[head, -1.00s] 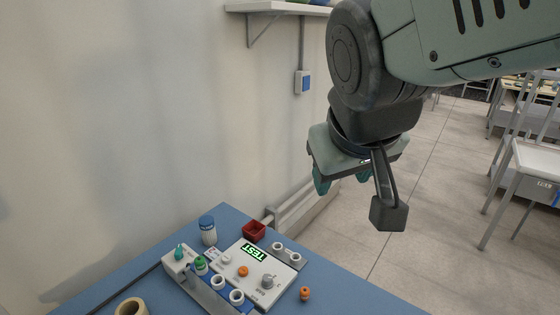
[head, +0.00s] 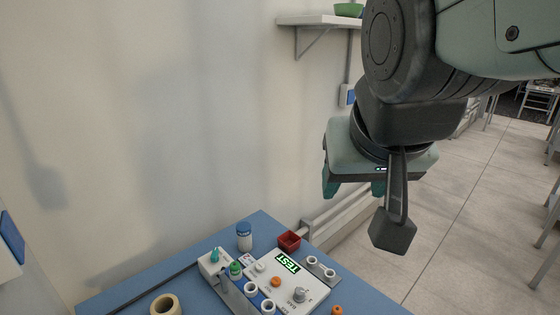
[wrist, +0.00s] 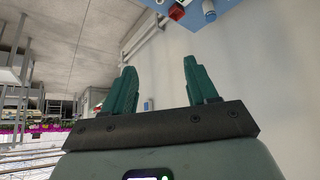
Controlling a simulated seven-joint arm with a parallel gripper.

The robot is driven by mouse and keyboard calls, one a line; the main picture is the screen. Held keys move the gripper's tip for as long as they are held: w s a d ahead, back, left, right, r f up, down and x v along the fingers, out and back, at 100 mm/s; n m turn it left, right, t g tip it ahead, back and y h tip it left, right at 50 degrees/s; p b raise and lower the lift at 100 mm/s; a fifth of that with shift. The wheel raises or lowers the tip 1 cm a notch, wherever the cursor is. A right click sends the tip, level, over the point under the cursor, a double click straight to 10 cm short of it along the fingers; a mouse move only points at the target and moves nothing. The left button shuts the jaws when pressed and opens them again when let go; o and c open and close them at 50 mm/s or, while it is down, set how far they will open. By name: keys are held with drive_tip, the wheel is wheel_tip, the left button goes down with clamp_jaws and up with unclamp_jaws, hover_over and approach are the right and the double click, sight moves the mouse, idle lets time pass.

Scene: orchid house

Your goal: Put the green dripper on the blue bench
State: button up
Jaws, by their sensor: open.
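A small green-topped piece (head: 236,268), which looks like the green dripper, stands at the left of the device on the blue bench (head: 120,299). A teal piece (head: 214,255) sits on a white block just left of it. My gripper (head: 355,187) hangs in the air above and to the right of the bench's far end, apart from everything. In the wrist view its two teal fingers (wrist: 158,72) are spread with nothing between them. A corner of the bench also shows at the top of the wrist view (wrist: 238,14).
A white device with a lit TEST display (head: 288,263) bears orange, white and grey pieces. A red box (head: 289,241) and a blue-capped bottle (head: 244,237) stand behind it. A beige ring (head: 165,305) lies front left. A wall shelf (head: 312,20) is above.

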drive_tip(key=w+f+m, duration=0.1)
drive_tip(key=w+f, duration=0.2)
drive_tip(key=w, duration=0.1)
drive_tip(key=m+y, duration=1.1)
drive_tip(key=m, duration=1.4)
approach(238, 267)
drive_tip(key=shift+t, duration=0.4)
drive_tip(key=x, duration=0.9)
drive_tip(key=shift+a+f, duration=0.35)
drive_tip(key=shift+c, duration=0.3)
